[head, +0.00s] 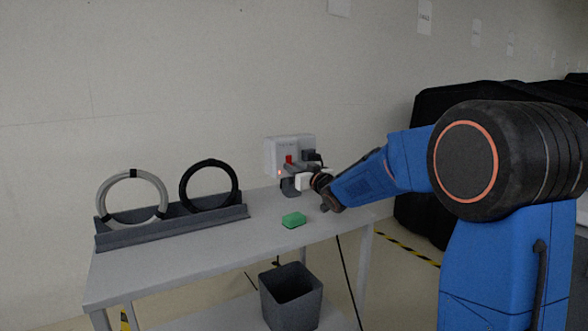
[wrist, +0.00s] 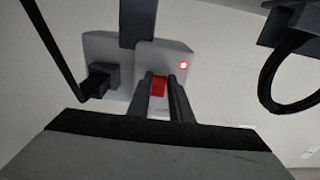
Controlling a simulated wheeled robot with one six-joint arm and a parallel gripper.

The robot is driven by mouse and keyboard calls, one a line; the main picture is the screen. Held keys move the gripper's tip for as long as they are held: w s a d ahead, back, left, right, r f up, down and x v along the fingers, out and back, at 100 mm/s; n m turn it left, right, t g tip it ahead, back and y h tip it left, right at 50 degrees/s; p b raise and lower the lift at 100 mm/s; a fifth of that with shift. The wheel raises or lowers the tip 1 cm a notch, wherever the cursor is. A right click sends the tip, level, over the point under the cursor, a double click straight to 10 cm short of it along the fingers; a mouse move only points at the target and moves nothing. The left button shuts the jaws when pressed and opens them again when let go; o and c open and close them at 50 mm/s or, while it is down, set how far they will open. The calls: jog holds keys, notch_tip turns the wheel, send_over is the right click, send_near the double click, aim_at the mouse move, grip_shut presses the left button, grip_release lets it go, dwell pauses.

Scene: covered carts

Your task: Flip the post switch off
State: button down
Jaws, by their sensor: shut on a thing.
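The post switch is a light grey box (head: 274,149) on a post at the back of the table, with a red rocker (head: 289,159) on its front. A small red light glows beside the rocker; it also shows in the wrist view (wrist: 183,65). My gripper (head: 288,168) is right in front of the box. In the wrist view my gripper (wrist: 160,85) has its two fingers on either side of the red rocker (wrist: 158,88), shut on it. The fingers hide part of the rocker, so I cannot tell its exact tilt.
A black plug (wrist: 100,80) with a cable sits in the box left of my fingers in the wrist view. A green block (head: 293,220) lies on the table (head: 200,262). A rack (head: 170,229) with a white ring and a black ring stands left. A grey bin (head: 291,305) is below.

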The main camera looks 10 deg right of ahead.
jog(key=shift+w+f+t, duration=0.1)
jog(key=shift+f+t, duration=0.1)
jog(key=shift+t, duration=0.2)
jog(key=c, duration=1.6)
grip_release()
jog(key=v, duration=1.7)
jog(key=shift+d+f, duration=0.1)
jog(key=shift+f, duration=0.1)
jog(key=shift+r, duration=0.1)
